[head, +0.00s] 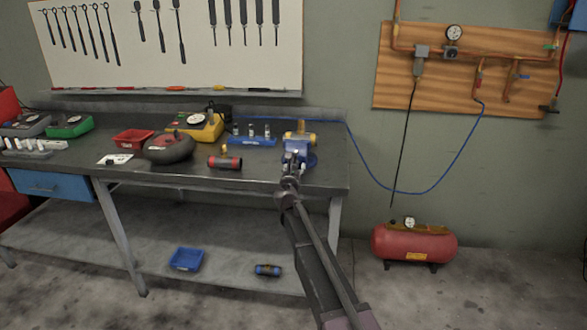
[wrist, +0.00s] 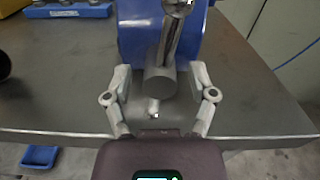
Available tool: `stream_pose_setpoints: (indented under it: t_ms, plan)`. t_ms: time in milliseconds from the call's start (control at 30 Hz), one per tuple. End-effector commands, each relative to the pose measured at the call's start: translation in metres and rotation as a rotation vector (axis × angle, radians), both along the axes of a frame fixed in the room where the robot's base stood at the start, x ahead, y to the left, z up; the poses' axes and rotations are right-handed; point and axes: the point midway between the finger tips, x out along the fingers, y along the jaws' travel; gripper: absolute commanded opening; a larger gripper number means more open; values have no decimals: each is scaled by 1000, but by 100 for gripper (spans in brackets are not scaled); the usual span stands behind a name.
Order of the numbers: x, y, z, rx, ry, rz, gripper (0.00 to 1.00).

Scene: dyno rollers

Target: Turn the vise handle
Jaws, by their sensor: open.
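The blue vise (head: 298,150) stands near the right end of the dark workbench (head: 250,172), and its blue body (wrist: 135,35) fills the top of the wrist view. Its grey metal handle (wrist: 170,45) slants upward from a round hub (wrist: 160,82) in the wrist view. My gripper (wrist: 158,88) is open, with one finger on each side of the hub. Whether the fingers touch it, I cannot tell. In the head view, my gripper (head: 290,180) is small and overlaps the front of the vise, hiding part of the handle.
A red and black cylinder (head: 225,162) and a blue rack (head: 252,140) stand left of the vise. A dark round object (head: 169,147) lies further left. A red compressor (head: 413,241) stands on the floor at right. A blue hose (head: 440,180) hangs along the wall.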

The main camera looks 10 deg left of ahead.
Motion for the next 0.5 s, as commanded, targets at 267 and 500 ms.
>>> stream_pose_setpoints:
  t_ms: [267,500]
  plan:
    - [2,0,0,0,0,0,73]
    - [2,0,0,0,0,0,23]
